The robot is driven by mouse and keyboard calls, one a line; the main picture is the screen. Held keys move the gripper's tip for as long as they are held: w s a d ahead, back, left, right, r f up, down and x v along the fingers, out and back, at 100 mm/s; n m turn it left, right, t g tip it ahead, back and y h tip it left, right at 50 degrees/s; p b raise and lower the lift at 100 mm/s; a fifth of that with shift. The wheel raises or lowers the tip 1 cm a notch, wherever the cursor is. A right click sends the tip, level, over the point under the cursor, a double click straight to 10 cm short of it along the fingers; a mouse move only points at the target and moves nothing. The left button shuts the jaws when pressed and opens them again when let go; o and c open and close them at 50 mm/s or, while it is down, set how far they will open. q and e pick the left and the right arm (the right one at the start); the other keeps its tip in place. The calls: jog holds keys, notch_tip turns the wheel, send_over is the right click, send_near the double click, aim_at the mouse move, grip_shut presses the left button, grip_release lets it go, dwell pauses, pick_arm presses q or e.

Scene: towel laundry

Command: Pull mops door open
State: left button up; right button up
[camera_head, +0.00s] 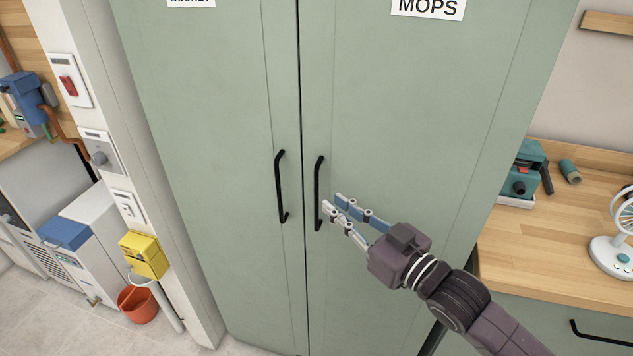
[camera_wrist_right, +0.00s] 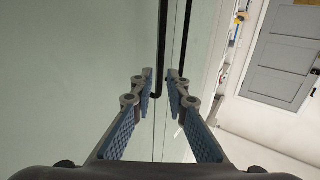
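The green mops door (camera_head: 400,130), marked by the white MOPS label (camera_head: 428,8), is shut flush beside the left cabinet door. Its black vertical bar handle (camera_head: 318,193) is near the seam. My right gripper (camera_head: 333,203) is just right of the handle's lower part, its fingers pointing at it. In the right wrist view the fingers are open, with an empty gap between the pads. The handle (camera_wrist_right: 162,50) shows beyond the fingertips there, in line with the gap and not gripped. My left gripper is in neither view.
The left cabinet door (camera_head: 205,130) has its own black handle (camera_head: 281,187) close to the mops handle. A wooden counter (camera_head: 545,235) with a teal machine (camera_head: 522,172) and a white fan (camera_head: 615,245) stands right. An orange bucket (camera_head: 138,304) is on the floor left.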

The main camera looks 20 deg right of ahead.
aim_at(318, 193)
jog(key=p+x, duration=0.1)
jog(key=x, duration=0.4)
jog(key=shift+w+a+r+p, duration=0.1)
jog(key=shift+w+a+p, duration=0.05)
jog(key=shift+w+p, duration=0.15)
jog(key=shift+w+a, duration=0.3)
jog(key=shift+w, duration=0.3)
grip_shut()
